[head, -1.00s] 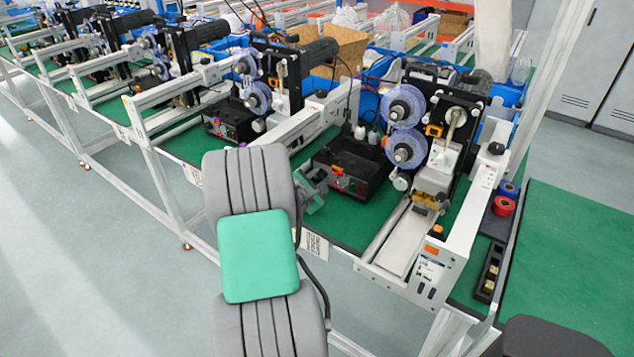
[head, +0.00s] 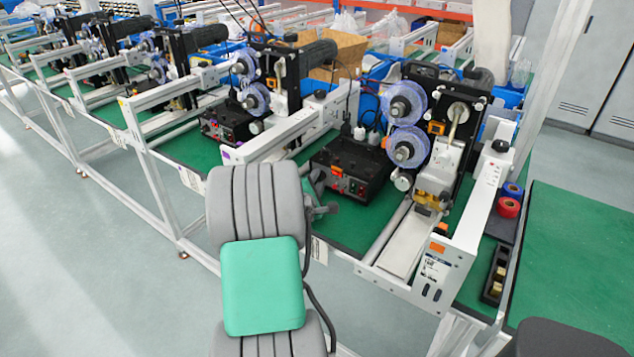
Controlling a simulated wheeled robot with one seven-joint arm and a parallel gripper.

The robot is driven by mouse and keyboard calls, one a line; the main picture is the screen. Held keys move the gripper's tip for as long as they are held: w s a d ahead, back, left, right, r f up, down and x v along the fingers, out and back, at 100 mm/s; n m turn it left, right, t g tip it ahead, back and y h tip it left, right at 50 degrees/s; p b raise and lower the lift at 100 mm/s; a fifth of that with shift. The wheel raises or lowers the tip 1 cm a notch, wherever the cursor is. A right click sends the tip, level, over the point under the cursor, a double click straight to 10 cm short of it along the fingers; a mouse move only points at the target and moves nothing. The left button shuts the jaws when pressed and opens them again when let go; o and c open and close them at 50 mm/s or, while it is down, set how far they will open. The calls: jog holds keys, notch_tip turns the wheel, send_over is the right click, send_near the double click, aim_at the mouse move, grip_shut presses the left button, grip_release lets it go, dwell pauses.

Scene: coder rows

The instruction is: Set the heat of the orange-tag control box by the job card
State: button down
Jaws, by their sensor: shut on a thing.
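The black control box (head: 356,164) with an orange tag (head: 337,170) on its front stands on the green bench, right of my arm. Its front carries small red and light-coloured parts, too small to read. My gripper (head: 324,202) is at the left end of the box's front, partly hidden behind my grey arm. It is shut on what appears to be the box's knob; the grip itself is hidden. A white job card (head: 435,268) is below an orange label (head: 438,247) on the front of the metal frame. Its writing is too small to read.
A similar black box (head: 228,123) stands at the station to the left. White rails flank the orange-tag box. Two blue-rimmed reels (head: 408,147) stand behind it on the right. Tape rolls (head: 508,207) lie at the right. The floor at left is clear.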

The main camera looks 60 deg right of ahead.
jog(key=c, duration=1.4)
grip_release()
jog(key=shift+c, duration=0.2)
jog(key=v, duration=0.8)
